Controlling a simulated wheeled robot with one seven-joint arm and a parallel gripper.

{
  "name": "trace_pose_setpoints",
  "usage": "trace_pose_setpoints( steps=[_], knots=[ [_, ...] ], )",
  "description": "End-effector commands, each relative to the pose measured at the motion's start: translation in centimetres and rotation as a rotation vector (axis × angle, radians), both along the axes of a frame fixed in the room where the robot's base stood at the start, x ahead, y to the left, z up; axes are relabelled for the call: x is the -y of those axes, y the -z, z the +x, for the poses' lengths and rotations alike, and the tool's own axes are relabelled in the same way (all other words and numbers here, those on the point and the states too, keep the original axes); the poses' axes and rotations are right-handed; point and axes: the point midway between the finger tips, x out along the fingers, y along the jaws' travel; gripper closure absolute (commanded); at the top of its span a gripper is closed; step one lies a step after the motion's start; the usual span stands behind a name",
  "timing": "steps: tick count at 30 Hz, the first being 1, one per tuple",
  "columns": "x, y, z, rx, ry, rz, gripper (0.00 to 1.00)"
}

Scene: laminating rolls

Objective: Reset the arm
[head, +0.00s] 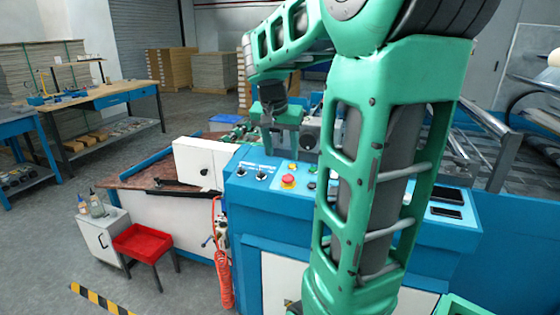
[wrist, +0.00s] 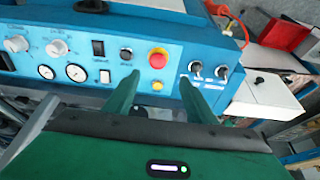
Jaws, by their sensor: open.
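My green arm fills the right half of the head view and bends over toward the left. My gripper (wrist: 160,95) shows in the wrist view with its two green fingers apart and nothing between them. In the head view the end of the arm (head: 281,112) hangs behind the blue control panel. Beyond the fingertips in the wrist view is the blue control panel (wrist: 125,35), with a red button (wrist: 158,57) just past the gap. Whether the fingers touch the panel cannot be told.
The panel (head: 262,205) carries knobs, gauges and a red button (head: 288,181). Left of it are a white box (head: 200,162), a red stool (head: 143,240) and a white cabinet (head: 103,236). A workbench (head: 105,97) stands farther back. Grey floor (head: 45,230) is free at the left.

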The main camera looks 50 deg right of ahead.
Motion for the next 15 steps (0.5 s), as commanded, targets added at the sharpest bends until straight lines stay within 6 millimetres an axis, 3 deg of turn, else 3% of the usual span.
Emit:
trace_pose_setpoints(
  steps=[15],
  knots=[
    [-0.35,-0.83,-0.11,0.0,0.0,0.0,0.49]
  ],
)
